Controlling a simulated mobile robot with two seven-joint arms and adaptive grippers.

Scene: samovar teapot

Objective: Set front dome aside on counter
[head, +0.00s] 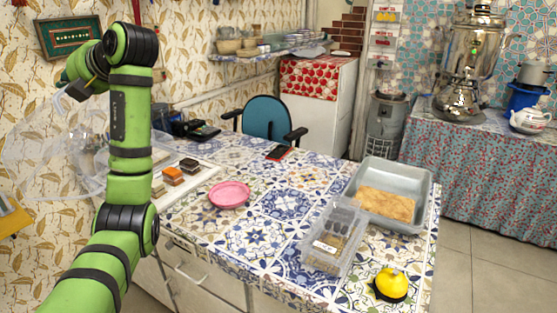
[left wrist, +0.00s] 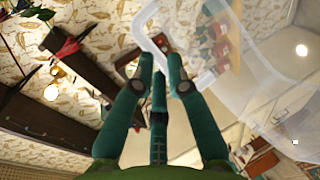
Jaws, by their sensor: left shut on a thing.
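The front dome (head: 40,140) is a large clear plastic cover at the left of the head view, raised and tilted against the patterned wall. My left gripper (head: 76,90) is at its upper edge and is shut on it. In the left wrist view, the fingers of my left gripper (left wrist: 158,70) point at the clear dome (left wrist: 262,85), which fills the upper right. The exact grip point is hard to see through the clear plastic. The tiled counter (head: 255,205) lies to the right of the dome. My right gripper is not in view.
A white tray (head: 203,178) with small pastries stands uncovered at the counter's left. A pink plate (head: 229,195), a clear box (head: 334,240), a grey tray (head: 425,185), a yellow item (head: 391,283) and a dark phone (head: 280,153) occupy the counter. Patches between them are clear.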

